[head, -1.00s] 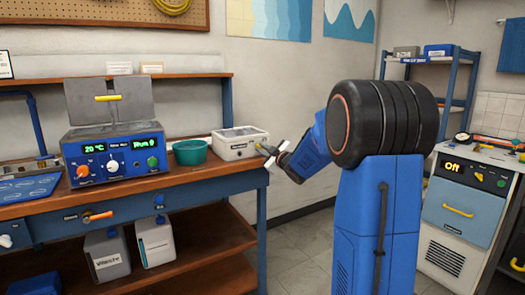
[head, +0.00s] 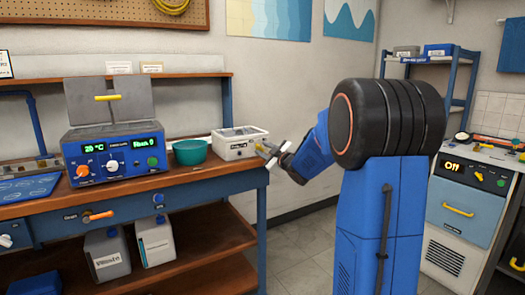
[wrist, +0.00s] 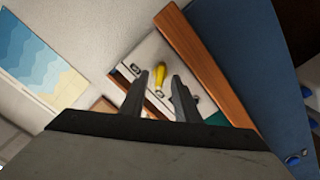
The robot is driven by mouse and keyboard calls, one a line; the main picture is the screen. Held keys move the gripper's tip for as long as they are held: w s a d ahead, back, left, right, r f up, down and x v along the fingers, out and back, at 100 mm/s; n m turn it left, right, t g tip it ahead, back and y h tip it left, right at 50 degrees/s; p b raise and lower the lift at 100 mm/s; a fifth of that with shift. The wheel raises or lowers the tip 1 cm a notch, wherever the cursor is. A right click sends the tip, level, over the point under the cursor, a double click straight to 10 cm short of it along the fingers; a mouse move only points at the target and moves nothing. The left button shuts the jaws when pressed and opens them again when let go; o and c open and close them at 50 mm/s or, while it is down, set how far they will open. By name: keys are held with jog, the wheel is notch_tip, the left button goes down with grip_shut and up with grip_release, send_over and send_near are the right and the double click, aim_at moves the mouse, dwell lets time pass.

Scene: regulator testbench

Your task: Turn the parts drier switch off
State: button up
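A small white box (head: 235,147) stands at the right end of the workbench. No readable label tells me whether it is the parts drier. In the wrist view, its pale face (wrist: 150,55) carries a yellow lever (wrist: 161,79), which appears between and beyond my fingers. My gripper (head: 265,152) is just right of the box in the head view. In the wrist view, my gripper (wrist: 160,95) has its two fingers apart with a gap between them. I cannot tell whether a finger touches the lever.
A teal bowl (head: 190,152) stands left of the white box. A blue bath unit (head: 117,165) with lit displays and knobs is farther left. At right, a cabinet (head: 462,205) has a display reading "Off". Floor (head: 305,245) shows between bench and cabinet.

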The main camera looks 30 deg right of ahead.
jog(key=s, duration=1.6)
jog(key=shift+s+d, duration=0.15)
jog(key=shift+d, duration=0.1)
jog(key=shift+a, duration=0.1)
jog(key=s+a+f+m+g, duration=0.3)
jog(key=s+a, duration=0.4)
jog(key=s, duration=0.4)
jog(key=s+a+f+m+g, duration=0.2)
jog(key=s+a+f+g, duration=0.3)
jog(key=s, duration=0.7)
jog(key=s+a+f+m+g, duration=0.3)
jog(key=s+a+f+g, duration=0.2)
jog(key=s+a+f, duration=0.3)
jog(key=s+a, duration=0.2)
jog(key=s, duration=0.1)
jog(key=shift+s+f+m+h, duration=0.15)
jog(key=shift+f+m+h, duration=0.1)
jog(key=shift+m+h, duration=0.05)
